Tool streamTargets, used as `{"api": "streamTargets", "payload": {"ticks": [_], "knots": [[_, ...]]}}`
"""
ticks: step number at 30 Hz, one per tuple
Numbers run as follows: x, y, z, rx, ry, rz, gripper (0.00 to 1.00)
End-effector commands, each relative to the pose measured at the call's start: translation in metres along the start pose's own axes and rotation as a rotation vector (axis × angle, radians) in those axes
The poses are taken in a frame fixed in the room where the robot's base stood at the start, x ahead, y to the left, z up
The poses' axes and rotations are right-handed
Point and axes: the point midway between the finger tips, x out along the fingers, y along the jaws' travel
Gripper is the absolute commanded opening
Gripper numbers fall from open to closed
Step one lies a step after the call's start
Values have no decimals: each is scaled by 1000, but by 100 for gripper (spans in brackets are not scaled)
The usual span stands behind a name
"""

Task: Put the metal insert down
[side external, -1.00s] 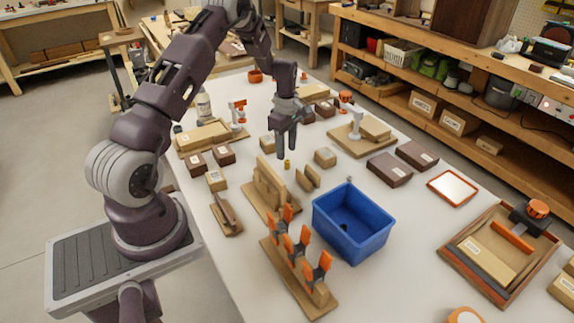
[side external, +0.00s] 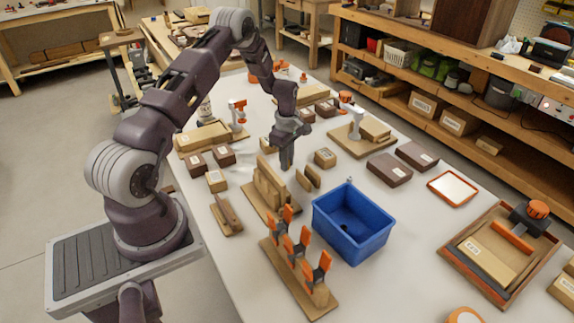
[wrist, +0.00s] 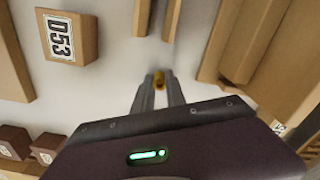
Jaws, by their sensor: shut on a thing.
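The metal insert (wrist: 158,79) is a small brass-coloured piece. In the wrist view it sits between the tips of my gripper (wrist: 158,90), which is shut on it. In the side view my gripper (side external: 287,164) points down close to the white bench top, behind the upright wooden fixture. The insert cannot be made out there, hidden by the fingers. I cannot tell whether it touches the bench.
A wooden block labelled D53 (wrist: 68,38) is nearby. The wooden fixture (side external: 268,186) and a blue bin (side external: 352,225) stand nearer the camera. Orange clamps (side external: 299,245) stand on a board in front. Bare bench lies around the fingers.

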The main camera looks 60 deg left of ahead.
Motion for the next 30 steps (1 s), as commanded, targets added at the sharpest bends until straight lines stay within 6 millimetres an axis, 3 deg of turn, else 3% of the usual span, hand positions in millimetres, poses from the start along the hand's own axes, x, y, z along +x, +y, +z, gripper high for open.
{"api": "streamTargets", "payload": {"ticks": [5,15,27,30], "knots": [[-7,0,0,1,1,1,0],[-86,1,0,0,1,2,0],[-156,1,0,0,1,2,0],[-158,-1,14,73,-1,-1,0]]}}
